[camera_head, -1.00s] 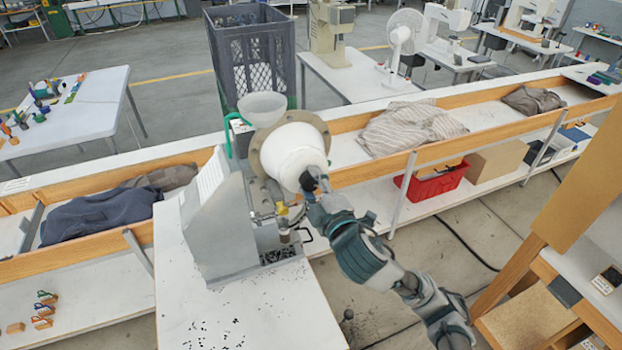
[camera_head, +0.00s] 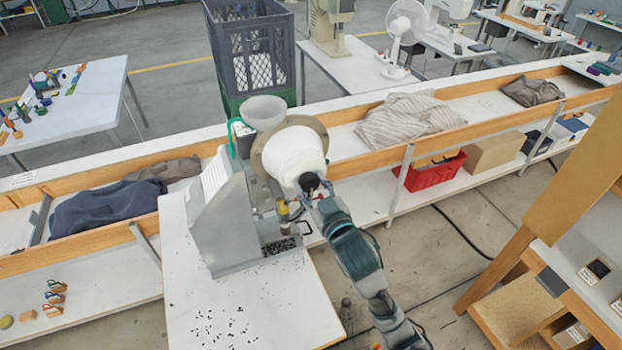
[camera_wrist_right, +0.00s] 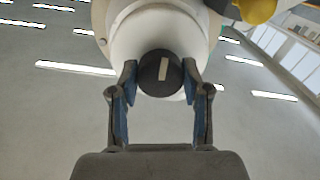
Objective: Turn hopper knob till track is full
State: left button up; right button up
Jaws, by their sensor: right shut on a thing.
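The eyelet press (camera_head: 222,222) stands on a white table, with a white round hopper (camera_head: 294,155) on its upper right side. The black hopper knob (camera_head: 309,182) sits on the hopper's front. My right gripper (camera_wrist_right: 159,80) is shut on the knob, one finger on each side. It also shows in the head view (camera_head: 313,190), partly hidden by its own wrist. The track is too small and covered to tell how full it is. My left gripper is not in view.
Small dark eyelets (camera_head: 222,325) lie scattered on the white table (camera_head: 285,300). A red bin (camera_head: 430,172) stands on the shelf below.

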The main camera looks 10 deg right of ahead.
jog(key=m+p, duration=0.1)
jog(key=m, duration=0.1)
jog(key=m+p, duration=0.1)
jog(key=shift+a+f+m, duration=0.1)
jog(key=shift+f+m, duration=0.2)
jog(key=shift+m, duration=0.1)
jog(key=shift+m+p, duration=0.45)
jog(key=shift+m, duration=0.45)
jog(key=m, duration=0.2)
jog(key=shift+f+m, duration=0.1)
jog(key=shift+m, duration=2.2)
jog(key=o, duration=1.1)
jog(key=shift+o, duration=0.2)
jog(key=shift+s+r, duration=0.15)
jog(key=shift+r, duration=0.05)
